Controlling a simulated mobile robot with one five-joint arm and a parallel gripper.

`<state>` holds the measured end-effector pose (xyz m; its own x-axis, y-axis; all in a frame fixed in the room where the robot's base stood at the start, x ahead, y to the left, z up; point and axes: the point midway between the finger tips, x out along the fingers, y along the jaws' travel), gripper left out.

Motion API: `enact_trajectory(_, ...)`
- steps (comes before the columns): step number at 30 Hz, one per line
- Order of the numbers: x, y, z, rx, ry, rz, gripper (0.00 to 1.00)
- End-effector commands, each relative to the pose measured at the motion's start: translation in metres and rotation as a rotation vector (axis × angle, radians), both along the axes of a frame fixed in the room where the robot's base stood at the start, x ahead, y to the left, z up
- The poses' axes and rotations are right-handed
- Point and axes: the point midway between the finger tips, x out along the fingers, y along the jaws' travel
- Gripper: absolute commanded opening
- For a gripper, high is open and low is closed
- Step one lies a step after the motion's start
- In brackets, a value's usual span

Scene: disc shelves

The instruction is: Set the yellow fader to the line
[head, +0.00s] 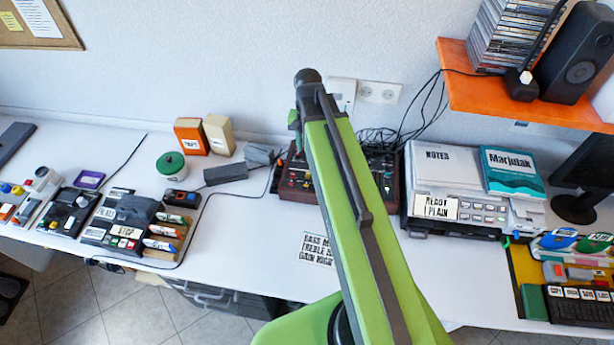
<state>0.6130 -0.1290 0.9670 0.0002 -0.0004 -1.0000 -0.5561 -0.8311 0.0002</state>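A dark mixer-like device (299,182) with reddish-brown sides and small colored knobs stands at the back middle of the white table. My green arm crosses in front of it and hides its middle. I cannot make out a yellow fader or a line on it at this size. A white note (317,250) with printed words such as bass, treble and gain lies on the table in front of the device, partly covered by my arm. My gripper does not show; only the arm links are in view.
A grey machine (455,205) with a teal book (514,172) stands right of the device. Black cables (384,140) bunch behind it. An orange shelf (525,98) with a speaker (577,55) overhangs the right. Black adapters (226,174) lie left. The table front left of the note is mostly clear.

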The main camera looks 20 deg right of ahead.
Motion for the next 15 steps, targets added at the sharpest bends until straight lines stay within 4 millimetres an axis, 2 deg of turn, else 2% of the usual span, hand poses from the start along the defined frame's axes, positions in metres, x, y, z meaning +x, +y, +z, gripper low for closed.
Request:
enact_trajectory(1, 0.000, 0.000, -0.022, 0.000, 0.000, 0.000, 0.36)
enact_trajectory(15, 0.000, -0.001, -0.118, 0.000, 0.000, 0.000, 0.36)
